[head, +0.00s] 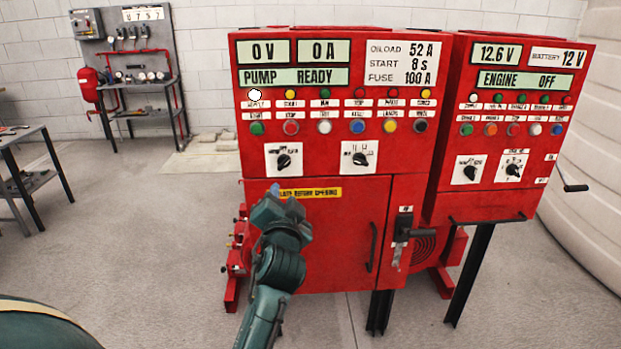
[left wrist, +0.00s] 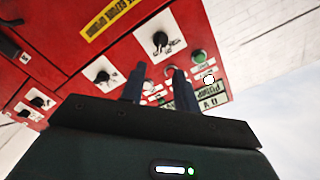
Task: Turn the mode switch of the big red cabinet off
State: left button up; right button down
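The big red cabinet (head: 300,230) stands in the middle of the head view, its displays reading 0 V, 0 A and PUMP READY. It carries two black rotary switches on white plates, a left one (head: 284,160) and a right one (head: 359,157); their labels are too small to tell which is the mode switch. My left gripper (head: 277,195) is just below the left switch in the head view. The left wrist view shows its two fingers apart and empty (left wrist: 158,76), with the left switch (left wrist: 160,42) and right switch (left wrist: 103,74) beyond them. My right gripper is not in view.
A smaller red engine cabinet (head: 480,200) with its own two switches adjoins on the right. A black handle (head: 403,228) juts from the big cabinet's lower front. A tool panel (head: 125,50) and a bench (head: 30,160) stand left. Open floor lies in front.

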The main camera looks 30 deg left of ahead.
aim_at(284, 166)
pick_arm(q)
jog(key=p+x, duration=0.1)
jog(key=x, duration=1.2)
jog(key=shift+w+a+r, duration=0.1)
jog(key=shift+a, duration=0.1)
jog(key=shift+c, duration=0.2)
grip_shut()
